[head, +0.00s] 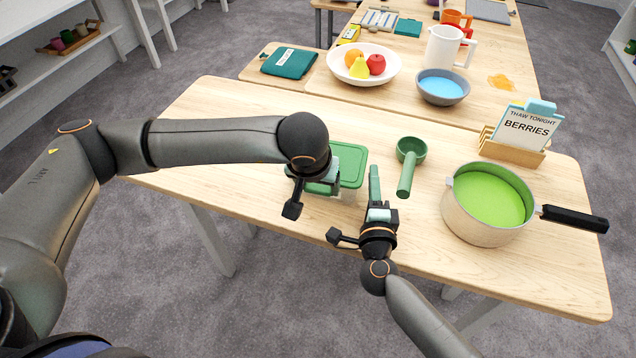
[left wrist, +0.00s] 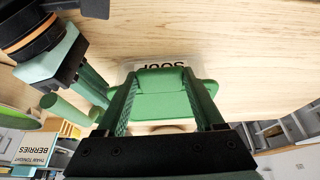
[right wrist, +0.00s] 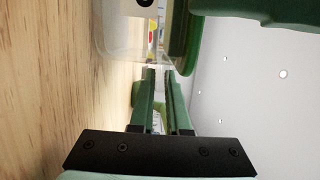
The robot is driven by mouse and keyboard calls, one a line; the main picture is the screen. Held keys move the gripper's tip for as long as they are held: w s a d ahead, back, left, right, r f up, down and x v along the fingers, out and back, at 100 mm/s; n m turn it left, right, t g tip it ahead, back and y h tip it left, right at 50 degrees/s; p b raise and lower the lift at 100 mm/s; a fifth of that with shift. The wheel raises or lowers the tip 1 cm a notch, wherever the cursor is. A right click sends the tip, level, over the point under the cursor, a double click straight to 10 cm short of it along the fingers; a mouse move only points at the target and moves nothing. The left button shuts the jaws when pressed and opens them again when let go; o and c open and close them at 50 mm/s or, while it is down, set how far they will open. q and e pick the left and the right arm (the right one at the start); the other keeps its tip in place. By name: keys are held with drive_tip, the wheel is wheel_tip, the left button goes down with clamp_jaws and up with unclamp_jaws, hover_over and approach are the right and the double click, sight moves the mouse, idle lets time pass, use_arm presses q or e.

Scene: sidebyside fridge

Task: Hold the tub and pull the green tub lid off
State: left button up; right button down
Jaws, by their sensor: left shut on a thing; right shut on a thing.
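The green tub lid (head: 352,163) lies flat at the table's near side, over the pale see-through tub. The tub (right wrist: 118,38) shows below the lid (right wrist: 181,42) in the right wrist view, standing on the wood. Its SOUP label (left wrist: 160,66) shows upside down in the left wrist view. My left gripper (head: 324,186) comes from above, its fingers on both sides of the lid's raised green part (left wrist: 160,105), shut on it. My right gripper (head: 374,172) is low at the tub's right side, its fingers (right wrist: 161,76) close together on the tub's edge. The exact contact is hidden.
A green scoop (head: 409,165) lies just right of my right gripper. A pot (head: 470,215) with green contents stands further right, its black handle (head: 575,218) sticking out. A card holder (head: 512,148) and a fruit bowl (head: 364,78) stand behind. Table left of the tub is clear.

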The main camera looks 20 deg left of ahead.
use_arm(q)
drive_tip(key=c, duration=0.6)
drive_tip(key=shift+c, duration=0.2)
drive_tip(key=shift+r, duration=0.1)
drive_tip(key=shift+r, duration=1.25)
drive_tip(key=shift+r, duration=0.15)
drive_tip(key=shift+r, duration=1.9)
